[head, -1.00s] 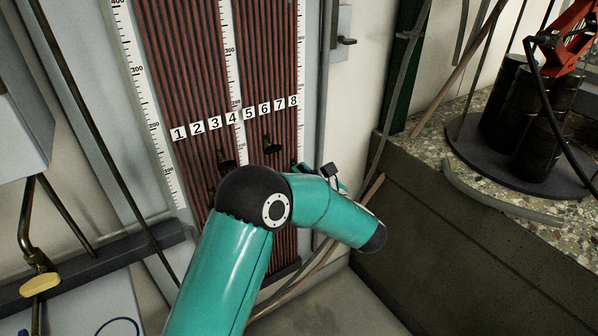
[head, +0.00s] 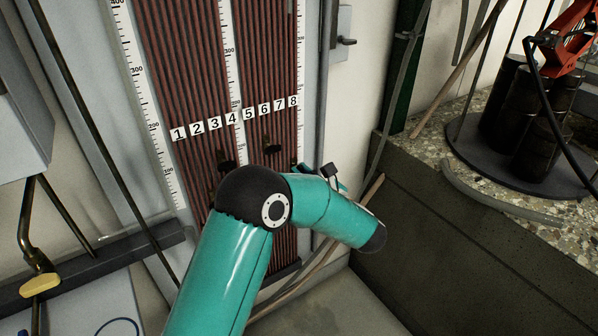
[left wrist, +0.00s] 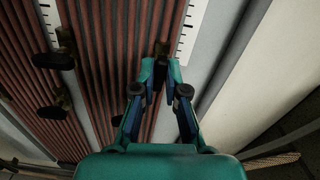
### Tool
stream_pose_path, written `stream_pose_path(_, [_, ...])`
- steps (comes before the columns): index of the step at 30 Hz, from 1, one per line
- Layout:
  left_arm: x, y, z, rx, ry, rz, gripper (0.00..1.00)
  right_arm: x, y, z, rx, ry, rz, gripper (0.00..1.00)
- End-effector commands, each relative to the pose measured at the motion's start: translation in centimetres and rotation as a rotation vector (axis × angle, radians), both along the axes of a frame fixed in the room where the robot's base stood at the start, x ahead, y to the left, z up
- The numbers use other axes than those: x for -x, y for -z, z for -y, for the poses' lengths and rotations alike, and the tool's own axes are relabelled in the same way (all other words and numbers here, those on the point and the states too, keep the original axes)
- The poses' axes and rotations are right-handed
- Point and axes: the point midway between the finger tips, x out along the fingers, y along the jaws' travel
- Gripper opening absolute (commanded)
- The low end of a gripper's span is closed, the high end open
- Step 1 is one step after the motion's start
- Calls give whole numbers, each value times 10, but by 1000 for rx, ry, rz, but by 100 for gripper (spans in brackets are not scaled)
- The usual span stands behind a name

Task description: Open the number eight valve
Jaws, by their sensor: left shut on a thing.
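The number eight label (head: 293,101) is the rightmost of the white number tags on the panel of dark red tubes (head: 185,60). In the left wrist view, the number eight valve (left wrist: 161,48) shows as a small brass-coloured body at the right edge of the tubes, beside a white scale. My left gripper (left wrist: 160,68) is shut on its dark handle, with one finger on each side. In the head view my teal arm hides most of the gripper and the valve. How far the handle is turned cannot be told. My right gripper is not in view.
Other black valve handles stick out, such as one under tag six or seven (head: 272,148) and one further left (head: 226,165). A concrete ledge (head: 450,235) stands at the right, with black cylinders (head: 530,120) on it. A grey box is at the left edge.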

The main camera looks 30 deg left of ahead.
Motion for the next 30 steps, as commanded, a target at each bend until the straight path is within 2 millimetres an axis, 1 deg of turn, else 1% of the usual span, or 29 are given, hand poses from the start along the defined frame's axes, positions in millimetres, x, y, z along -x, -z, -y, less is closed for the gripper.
stream_pose_path(1, [-4,0,4,4,18,4,0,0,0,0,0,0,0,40])
stream_pose_path(2, [-4,0,4,4,18,4,0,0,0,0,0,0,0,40])
stream_pose_path(3, [-4,0,4,4,18,4,13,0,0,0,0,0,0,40])
stream_pose_path(7, [-4,1,3,4,17,3,34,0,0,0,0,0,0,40])
stream_pose_path(15, [-2,0,1,3,9,1,34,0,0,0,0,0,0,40])
stream_pose_path(20, [0,0,8,2,10,1,34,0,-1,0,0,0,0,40])
stream_pose_path(25, [8,0,30,3,13,0,34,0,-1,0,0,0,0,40])
stream_pose_path(30, [21,1,63,2,15,-1,34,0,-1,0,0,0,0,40])
